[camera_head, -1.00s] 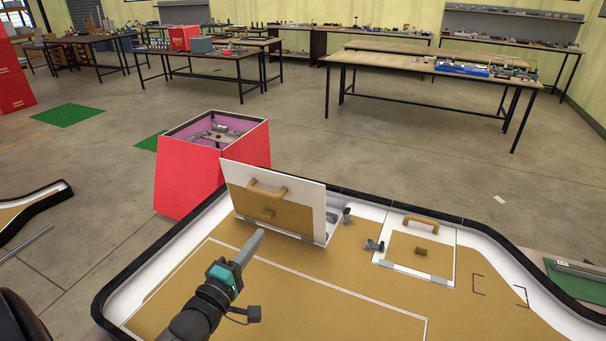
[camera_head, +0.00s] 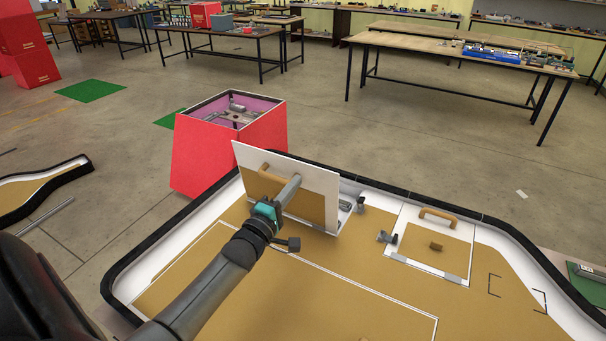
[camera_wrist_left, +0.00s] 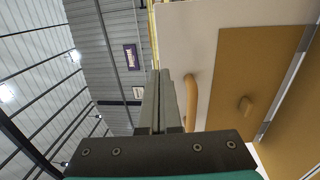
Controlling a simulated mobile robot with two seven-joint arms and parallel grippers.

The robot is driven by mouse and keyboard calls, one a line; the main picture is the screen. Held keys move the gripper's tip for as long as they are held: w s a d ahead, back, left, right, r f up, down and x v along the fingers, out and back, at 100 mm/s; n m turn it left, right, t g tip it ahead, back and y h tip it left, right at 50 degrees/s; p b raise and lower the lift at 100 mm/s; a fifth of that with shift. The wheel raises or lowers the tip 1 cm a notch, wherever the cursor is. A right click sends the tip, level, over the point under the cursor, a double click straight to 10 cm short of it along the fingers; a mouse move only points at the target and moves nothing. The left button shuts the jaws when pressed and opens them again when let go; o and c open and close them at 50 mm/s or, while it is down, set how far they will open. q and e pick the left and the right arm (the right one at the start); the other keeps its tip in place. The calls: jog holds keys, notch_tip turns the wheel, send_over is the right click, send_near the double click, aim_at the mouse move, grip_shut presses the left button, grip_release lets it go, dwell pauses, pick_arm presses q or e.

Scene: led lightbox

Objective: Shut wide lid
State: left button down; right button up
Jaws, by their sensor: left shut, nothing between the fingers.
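The wide lid (camera_head: 312,206), white with a tan panel, stands open and steeply tilted at the back of the tan board. It has a curved tan handle (camera_head: 267,173), partly covered by my gripper in the head view. My left gripper (camera_head: 294,182) is shut and empty, its tips in front of the lid's upper part. In the left wrist view the closed fingers (camera_wrist_left: 160,75) point up beside the handle (camera_wrist_left: 190,103), with the lid (camera_wrist_left: 185,35) to their right. I cannot tell whether they touch the lid. My right gripper is not in view.
A smaller lid (camera_head: 455,246) with its own handle lies flat to the right. Small metal latches (camera_head: 385,237) stand between the lids. A black rim (camera_head: 390,186) borders the board. A red open-topped box (camera_head: 205,160) stands behind. The board's front is clear.

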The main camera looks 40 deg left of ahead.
aim_at(309, 166)
pick_arm(q)
jog(key=shift+w+a+r, duration=0.15)
jog(key=shift+w, duration=1.05)
jog(key=shift+w+a+r, duration=0.1)
jog(key=shift+w+r, duration=0.05)
jog(key=shift+w, duration=1.05)
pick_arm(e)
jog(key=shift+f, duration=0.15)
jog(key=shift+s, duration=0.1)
